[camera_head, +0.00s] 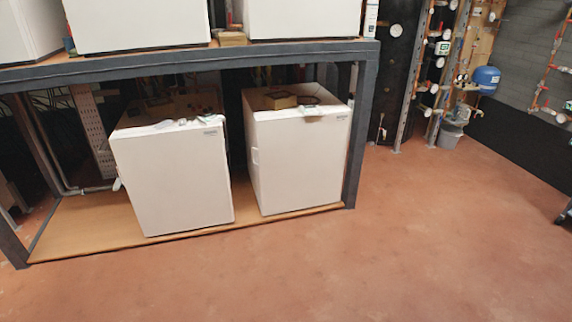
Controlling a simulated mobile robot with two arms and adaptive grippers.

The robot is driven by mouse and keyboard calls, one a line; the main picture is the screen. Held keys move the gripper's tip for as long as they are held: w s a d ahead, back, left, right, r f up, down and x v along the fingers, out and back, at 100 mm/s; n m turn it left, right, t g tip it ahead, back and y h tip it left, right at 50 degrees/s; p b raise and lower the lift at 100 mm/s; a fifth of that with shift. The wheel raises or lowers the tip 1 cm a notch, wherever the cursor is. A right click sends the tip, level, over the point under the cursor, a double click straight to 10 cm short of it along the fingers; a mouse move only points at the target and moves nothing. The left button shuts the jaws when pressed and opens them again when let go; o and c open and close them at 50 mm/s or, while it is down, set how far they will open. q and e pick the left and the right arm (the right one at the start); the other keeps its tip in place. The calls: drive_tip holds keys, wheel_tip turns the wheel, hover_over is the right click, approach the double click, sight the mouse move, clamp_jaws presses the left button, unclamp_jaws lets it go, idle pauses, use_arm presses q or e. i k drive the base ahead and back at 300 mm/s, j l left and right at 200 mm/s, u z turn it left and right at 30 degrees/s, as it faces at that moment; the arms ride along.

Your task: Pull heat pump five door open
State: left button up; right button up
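Two white box-shaped heat pumps stand on the lower wooden shelf of a dark metal rack. The left lower heat pump (172,180) is set at an angle, and the right lower heat pump (302,160) stands beside it with a gap between. Their white fronts look closed. White units on the upper shelf, an upper middle unit (138,22) and an upper right unit (302,17), are cut off by the top edge. I see no number, so I cannot tell which is heat pump five. Neither of my grippers is in view.
The rack's beam (180,62) and right post (360,135) frame the lower shelf (95,225). Open reddish floor (400,240) lies in front and to the right. A grey bucket (449,135), blue tank (486,79) and pipes stand at the back right.

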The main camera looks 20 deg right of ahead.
sight(301, 164)
drive_tip(key=i+j, duration=0.1)
drive_tip(key=i, duration=0.35)
drive_tip(key=i+j, duration=0.1)
drive_tip(key=i, duration=0.4)
